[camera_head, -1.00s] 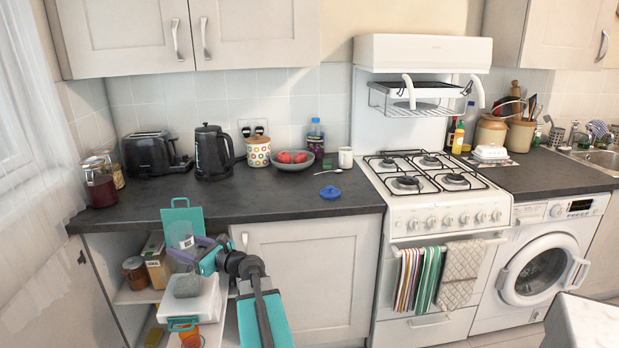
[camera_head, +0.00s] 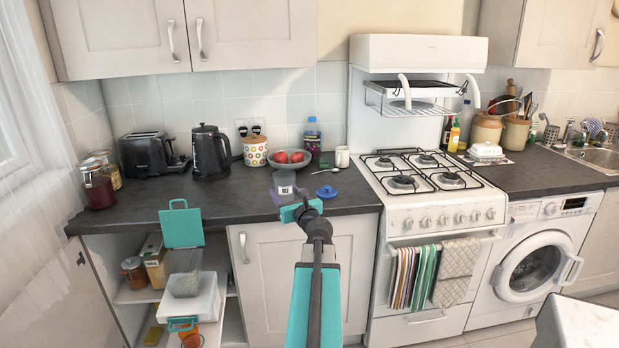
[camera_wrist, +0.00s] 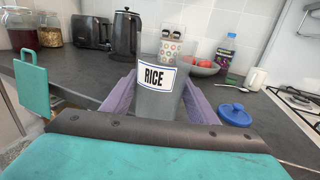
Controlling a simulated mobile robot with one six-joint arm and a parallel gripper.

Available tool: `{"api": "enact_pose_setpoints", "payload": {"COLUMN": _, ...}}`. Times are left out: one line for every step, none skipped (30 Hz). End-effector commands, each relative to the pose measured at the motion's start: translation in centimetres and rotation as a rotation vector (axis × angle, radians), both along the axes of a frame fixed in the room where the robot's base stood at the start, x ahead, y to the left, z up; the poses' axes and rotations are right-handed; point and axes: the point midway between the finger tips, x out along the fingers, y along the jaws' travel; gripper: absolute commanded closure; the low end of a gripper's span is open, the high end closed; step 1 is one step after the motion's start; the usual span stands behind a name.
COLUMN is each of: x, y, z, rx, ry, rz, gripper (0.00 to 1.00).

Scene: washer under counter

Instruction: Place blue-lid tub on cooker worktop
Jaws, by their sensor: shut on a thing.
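My gripper (camera_wrist: 160,98), with purple fingers, is shut on a clear grey tub (camera_wrist: 157,103) labelled RICE. The tub is upright, and its top looks open. In the head view the tub (camera_head: 286,180) is above the front part of the dark worktop (camera_head: 240,205), in front of the fruit bowl. I cannot tell whether its base touches the worktop. A round blue lid (camera_head: 326,192) lies apart on the worktop, right of the tub; it also shows in the wrist view (camera_wrist: 235,114). The white cooker (camera_head: 442,215) stands further right.
A fruit bowl (camera_head: 291,160), white mug (camera_head: 342,156), spoon (camera_head: 325,171), kettle (camera_head: 210,153) and patterned canister (camera_head: 256,151) stand behind. The worktop right of the blue lid is clear up to the cooker.

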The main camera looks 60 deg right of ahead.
Motion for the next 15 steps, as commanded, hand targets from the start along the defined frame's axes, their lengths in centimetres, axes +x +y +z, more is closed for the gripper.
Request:
{"api": "enact_pose_setpoints", "payload": {"x": -0.53, "y": -0.43, "z": 0.4, "rx": -0.001, "ry": -0.002, "rz": -0.013, "gripper": 0.91}}
{"api": "enact_pose_setpoints", "payload": {"x": -0.77, "y": -0.62, "z": 0.48, "rx": -0.001, "ry": -0.002, "rz": -0.019, "gripper": 0.91}}
{"api": "enact_pose_setpoints", "payload": {"x": -1.03, "y": -0.82, "z": 0.56, "rx": -0.001, "ry": 0.0, "rz": -0.025, "gripper": 0.91}}
{"api": "enact_pose_setpoints", "payload": {"x": -1.15, "y": -0.91, "z": 0.6, "rx": -0.001, "ry": 0.0, "rz": -0.029, "gripper": 0.91}}
{"api": "enact_pose_setpoints", "payload": {"x": -1.24, "y": -0.98, "z": 0.63, "rx": -0.001, "ry": 0.0, "rz": -0.031, "gripper": 0.91}}
{"api": "enact_pose_setpoints", "payload": {"x": -1.29, "y": -1.03, "z": 0.65, "rx": -0.001, "ry": 0.0, "rz": -0.032, "gripper": 0.91}}
{"api": "enact_pose_setpoints", "payload": {"x": -1.29, "y": -1.03, "z": 0.64, "rx": -0.001, "ry": 0.0, "rz": -0.033, "gripper": 0.91}}
{"api": "enact_pose_setpoints", "payload": {"x": -1.29, "y": -1.03, "z": 0.64, "rx": -0.001, "ry": 0.0, "rz": -0.033, "gripper": 0.91}}
{"api": "enact_pose_setpoints", "payload": {"x": -1.26, "y": -1.01, "z": 0.63, "rx": -0.001, "ry": 0.0, "rz": -0.032, "gripper": 0.91}}
{"api": "enact_pose_setpoints", "payload": {"x": -1.25, "y": -1.0, "z": 0.63, "rx": -0.001, "ry": -0.001, "rz": -0.032, "gripper": 0.91}}
{"api": "enact_pose_setpoints", "payload": {"x": -1.23, "y": -0.99, "z": 0.63, "rx": -0.001, "ry": 0.0, "rz": -0.032, "gripper": 0.91}}
{"api": "enact_pose_setpoints", "payload": {"x": -1.23, "y": -0.98, "z": 0.63, "rx": -0.001, "ry": -0.001, "rz": -0.031, "gripper": 0.91}}
{"api": "enact_pose_setpoints", "payload": {"x": -1.21, "y": -0.98, "z": 0.63, "rx": -0.001, "ry": -0.001, "rz": -0.031, "gripper": 0.91}}
{"api": "enact_pose_setpoints", "payload": {"x": -1.2, "y": -0.98, "z": 0.63, "rx": -0.001, "ry": -0.001, "rz": -0.031, "gripper": 0.91}}
{"api": "enact_pose_setpoints", "payload": {"x": -1.17, "y": -1.0, "z": 0.62, "rx": -0.001, "ry": -0.001, "rz": -0.031, "gripper": 0.91}}
